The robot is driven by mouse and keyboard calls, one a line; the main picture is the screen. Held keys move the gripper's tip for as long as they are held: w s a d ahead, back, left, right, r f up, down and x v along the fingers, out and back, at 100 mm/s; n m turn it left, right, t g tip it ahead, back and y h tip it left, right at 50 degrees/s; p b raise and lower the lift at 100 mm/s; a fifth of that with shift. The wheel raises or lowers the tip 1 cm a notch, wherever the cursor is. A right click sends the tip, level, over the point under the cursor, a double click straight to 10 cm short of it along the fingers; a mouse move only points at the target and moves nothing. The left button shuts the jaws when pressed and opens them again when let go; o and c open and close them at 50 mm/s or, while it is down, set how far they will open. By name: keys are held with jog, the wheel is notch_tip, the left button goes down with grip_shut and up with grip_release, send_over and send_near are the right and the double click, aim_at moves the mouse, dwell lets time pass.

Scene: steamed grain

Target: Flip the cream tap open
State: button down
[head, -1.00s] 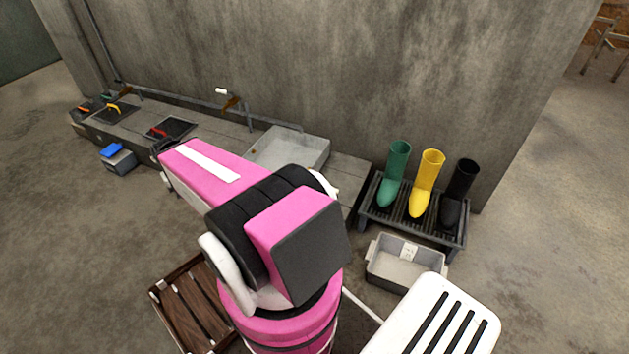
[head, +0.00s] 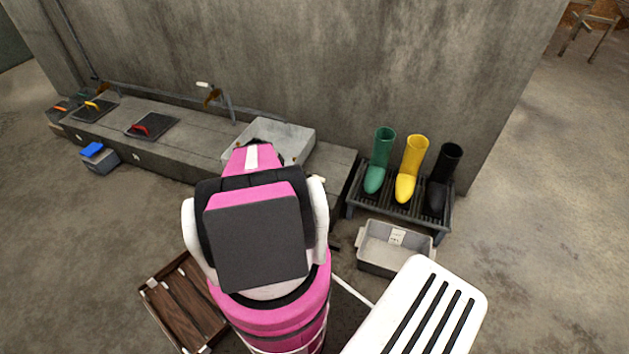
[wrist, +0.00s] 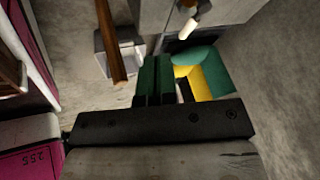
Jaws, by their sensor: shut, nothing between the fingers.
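A small cream handle (wrist: 190,28) shows at the top of the wrist view, with a dark reddish-brown piece beside it, close to a grey block. A cream piece (head: 317,180) also shows just right of my arm in the head view, below the basin; it may be the same part. Another pale handle (head: 205,84) sits above a brown tap (head: 212,97) on the wall pipe. My gripper (wrist: 152,80) is shut and empty, its dark green fingers together, below and left of the cream handle in the wrist view and apart from it. My arm hides the gripper in the head view.
A concrete basin (head: 293,138) stands on the ledge (head: 190,150) by the wall. Right of it, a rack holds green (head: 381,160), yellow (head: 411,168) and black (head: 444,178) boots. A grey bin (head: 378,263) and a wooden crate (head: 150,290) stand on the floor.

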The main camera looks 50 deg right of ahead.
jog(key=s+d+f+m, duration=0.1)
jog(key=s+d+f, duration=0.1)
jog(key=d+f, duration=0.1)
jog(key=s+d+f+m, duration=0.2)
jog(key=d+f, duration=0.1)
jog(key=f, duration=0.1)
jog(key=s+d+f+m, duration=0.1)
jog(key=s+d+f, duration=0.2)
jog(key=d+f, duration=0.1)
jog(key=shift+d+f+g+h, duration=0.1)
jog(key=shift+f+g+h, duration=0.1)
jog(key=shift+g+h, duration=0.1)
jog(key=shift+w+d+f, duration=0.1)
jog(key=shift+w+d, duration=0.05)
jog(key=shift+d, duration=0.4)
jog(key=shift+w+d, duration=0.1)
jog(key=shift+d, duration=0.45)
jog(key=shift+w+d, duration=0.1)
jog(key=shift+d, duration=0.6)
